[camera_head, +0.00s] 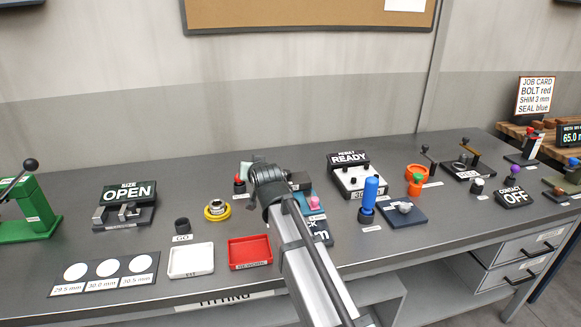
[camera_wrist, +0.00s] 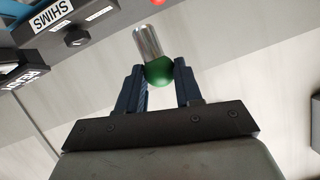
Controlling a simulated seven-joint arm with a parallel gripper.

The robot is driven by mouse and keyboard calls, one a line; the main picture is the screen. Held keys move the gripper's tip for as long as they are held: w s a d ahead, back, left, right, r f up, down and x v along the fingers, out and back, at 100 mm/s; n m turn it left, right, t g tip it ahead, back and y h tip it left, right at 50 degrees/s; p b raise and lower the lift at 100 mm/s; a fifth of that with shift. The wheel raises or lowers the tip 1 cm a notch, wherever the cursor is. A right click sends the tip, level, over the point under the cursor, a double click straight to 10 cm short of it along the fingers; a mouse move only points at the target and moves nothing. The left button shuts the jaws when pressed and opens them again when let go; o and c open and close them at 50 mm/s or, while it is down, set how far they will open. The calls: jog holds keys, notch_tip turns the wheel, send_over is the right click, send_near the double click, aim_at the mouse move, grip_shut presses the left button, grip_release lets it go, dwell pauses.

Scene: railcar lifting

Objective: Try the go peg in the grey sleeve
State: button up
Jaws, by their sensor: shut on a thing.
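My gripper (camera_wrist: 160,75) is shut on the go peg, a bright metal cylinder with a green ball end (camera_wrist: 158,71). The ball sits between the two dark fingers, and the metal part (camera_wrist: 146,41) points away from them. In the head view my wrist is above the middle of the bench; the fingers and peg are hidden there. A grey metal sleeve (camera_head: 217,206) appears to sit in a yellow ring (camera_head: 217,215) on the bench, left of my arm. A black holder (camera_head: 182,225) stands behind the GO label, with no peg seen in it.
A white tray (camera_head: 191,274) and a red tray (camera_head: 250,265) lie at the front. The OPEN size gauge (camera_head: 129,202) stands at the left. The READY box (camera_head: 360,181) and a blue-handled tool (camera_head: 370,193) stand right of my arm. Bare bench surrounds the yellow ring.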

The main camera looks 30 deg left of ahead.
jog(key=s+a+f+n+g+y, duration=0.1)
jog(key=s+a+n, duration=0.1)
jog(key=s+a, duration=0.5)
jog(key=a, duration=0.3)
jog(key=shift+f+g, duration=0.25)
jog(key=shift+g, duration=0.15)
jog(key=shift+d+f, duration=0.1)
jog(key=shift+w+f, duration=0.1)
jog(key=shift+f, duration=2.95)
jog(key=shift+f, duration=1.7)
dwell(1.7)
